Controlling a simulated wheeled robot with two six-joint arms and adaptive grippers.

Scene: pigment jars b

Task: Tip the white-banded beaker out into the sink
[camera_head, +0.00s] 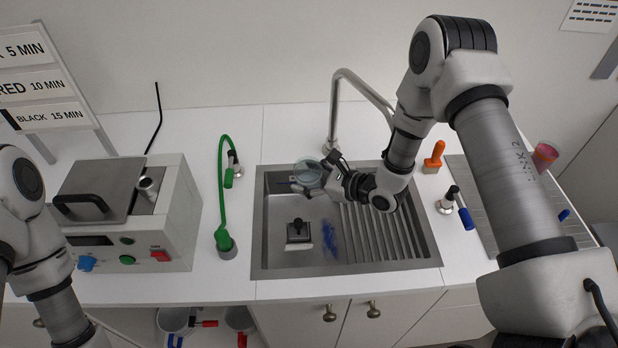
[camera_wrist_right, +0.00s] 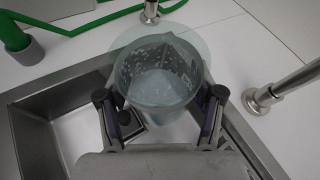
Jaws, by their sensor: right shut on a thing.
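A clear, bluish beaker (camera_head: 308,173) with pale markings is held above the back left part of the sink (camera_head: 262,225). My right gripper (camera_head: 326,172) is shut on it from the right. In the wrist view the beaker (camera_wrist_right: 160,75) sits between the two fingers of my right gripper (camera_wrist_right: 158,112), and its wide rim faces up toward the camera. I cannot clearly tell its tilt or whether liquid is inside. A blue patch (camera_head: 329,240) lies on the sink floor. My left gripper is out of view; only part of its arm shows.
A dark block with a knob (camera_head: 298,231) stands in the basin, left of the ribbed drainer (camera_head: 372,232). The tall faucet (camera_head: 334,115) rises behind. A green hose (camera_head: 220,190) and a white machine (camera_head: 150,215) are left, an orange-handled tool (camera_head: 434,158) right.

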